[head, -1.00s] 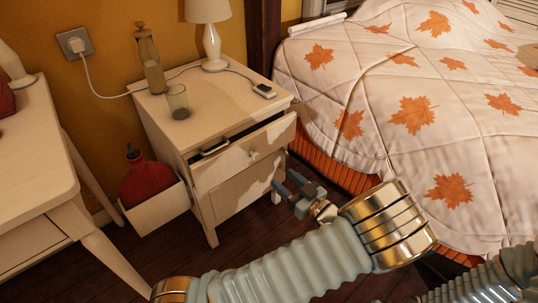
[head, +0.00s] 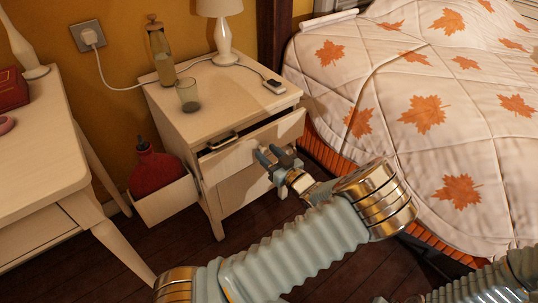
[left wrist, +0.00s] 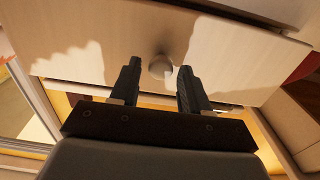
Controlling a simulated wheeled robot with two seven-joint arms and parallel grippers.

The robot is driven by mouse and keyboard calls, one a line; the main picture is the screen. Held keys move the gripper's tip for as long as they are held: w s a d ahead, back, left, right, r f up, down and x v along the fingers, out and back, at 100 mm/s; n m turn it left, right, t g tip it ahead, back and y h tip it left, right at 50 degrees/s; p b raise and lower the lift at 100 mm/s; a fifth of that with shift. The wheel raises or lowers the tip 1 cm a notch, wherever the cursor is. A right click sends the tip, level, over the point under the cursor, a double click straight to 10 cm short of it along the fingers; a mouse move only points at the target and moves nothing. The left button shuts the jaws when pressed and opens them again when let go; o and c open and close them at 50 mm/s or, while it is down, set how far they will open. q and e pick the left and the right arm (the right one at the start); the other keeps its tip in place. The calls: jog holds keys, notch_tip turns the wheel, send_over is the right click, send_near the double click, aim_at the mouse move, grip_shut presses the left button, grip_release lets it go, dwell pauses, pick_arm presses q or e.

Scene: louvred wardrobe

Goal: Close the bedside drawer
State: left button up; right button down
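The white bedside cabinet (head: 215,105) has its top drawer (head: 230,161) pulled part way out, with a dark gap behind the front. My left gripper (head: 276,157) is in front of the drawer face, towards its right side. In the left wrist view, the drawer front (left wrist: 225,60) fills the upper picture, with its round knob (left wrist: 160,67) between and just beyond the tips of my open left gripper (left wrist: 159,72). I cannot tell whether the fingers touch the face. My right gripper is not in view.
A bottle (head: 160,50), a glass (head: 188,95), a lamp (head: 225,42) and a phone (head: 273,86) stand or lie on the cabinet top. A side bin (head: 165,201) holds a red bottle (head: 156,170). The bed (head: 400,95) is close on the right, a desk (head: 40,150) on the left.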

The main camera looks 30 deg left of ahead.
aim_at(265, 152)
pick_arm(q)
grip_shut()
jog(key=x, duration=0.3)
jog(key=shift+a+f, duration=0.1)
jog(key=shift+a, duration=0.1)
jog(key=shift+w+a, duration=0.15)
jog(key=shift+o, duration=1.1)
grip_release()
jog(key=shift+a, duration=0.1)
jog(key=v, duration=1.3)
jog(key=shift+d+b, duration=0.4)
jog(key=shift+b, duration=0.05)
